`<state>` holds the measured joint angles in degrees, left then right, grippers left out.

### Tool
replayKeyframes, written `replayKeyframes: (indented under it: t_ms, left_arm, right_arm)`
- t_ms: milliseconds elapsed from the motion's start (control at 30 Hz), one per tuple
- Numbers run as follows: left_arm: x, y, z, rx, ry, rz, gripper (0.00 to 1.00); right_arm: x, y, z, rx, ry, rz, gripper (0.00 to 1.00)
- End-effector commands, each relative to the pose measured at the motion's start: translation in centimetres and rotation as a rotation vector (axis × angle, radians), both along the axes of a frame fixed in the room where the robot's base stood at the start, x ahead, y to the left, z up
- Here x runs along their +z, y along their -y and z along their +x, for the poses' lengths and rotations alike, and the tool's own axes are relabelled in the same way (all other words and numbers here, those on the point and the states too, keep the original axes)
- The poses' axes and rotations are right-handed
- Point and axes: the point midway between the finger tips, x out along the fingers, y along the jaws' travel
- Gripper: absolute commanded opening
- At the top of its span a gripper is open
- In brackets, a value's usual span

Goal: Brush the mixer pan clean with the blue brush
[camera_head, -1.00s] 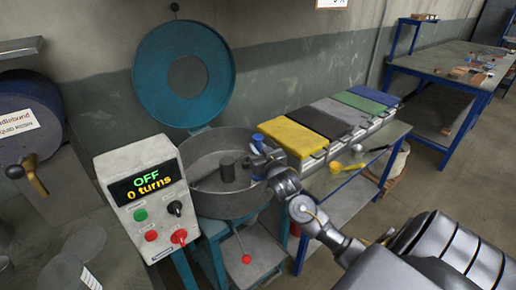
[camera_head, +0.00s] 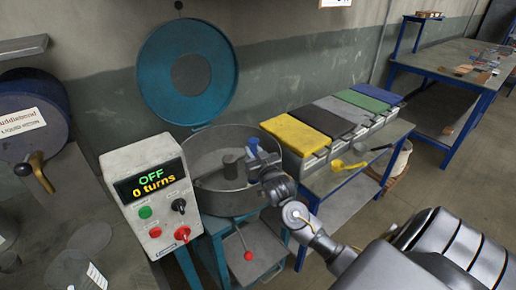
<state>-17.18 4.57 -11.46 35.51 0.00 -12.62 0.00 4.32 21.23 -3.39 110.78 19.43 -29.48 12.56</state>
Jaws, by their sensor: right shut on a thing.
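The mixer pan (camera_head: 212,203) is a round grey metal drum with a dark post in its middle. Its teal lid (camera_head: 158,91) stands raised behind it. My right gripper (camera_head: 258,161) is over the right side of the pan, shut on the blue brush (camera_head: 253,146). Only the brush's blue part shows; its bristles are hidden, and I cannot tell whether they touch the pan. My left gripper is not in view.
The control box (camera_head: 152,196) left of the pan reads "OFF, 0 turns". Right of the pan, a bench holds bins with yellow (camera_head: 295,134), black, grey, green and blue lids, and a yellow scoop (camera_head: 345,165). A red-knobbed lever (camera_head: 248,255) hangs below the pan.

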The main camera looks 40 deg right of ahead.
Motion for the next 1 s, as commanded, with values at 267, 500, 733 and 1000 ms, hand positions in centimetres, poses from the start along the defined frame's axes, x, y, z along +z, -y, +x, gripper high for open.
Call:
replayKeyframes:
  t_ms: [267,500,733,1000]
  left_arm:
    - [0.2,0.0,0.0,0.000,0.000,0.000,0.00]
    - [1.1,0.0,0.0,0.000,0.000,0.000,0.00]
    - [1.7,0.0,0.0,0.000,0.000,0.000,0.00]
    - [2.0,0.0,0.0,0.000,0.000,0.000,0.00]
  right_arm:
    - [0.0,-0.4,0.0,0.000,0.001,0.000,0.00]
    - [0.1,-2.0,0.0,0.000,0.001,0.004,0.00]
    - [0.0,-3.4,0.1,-0.001,0.001,0.000,0.00]
    - [0.0,-4.0,0.1,0.000,0.002,0.002,0.00]
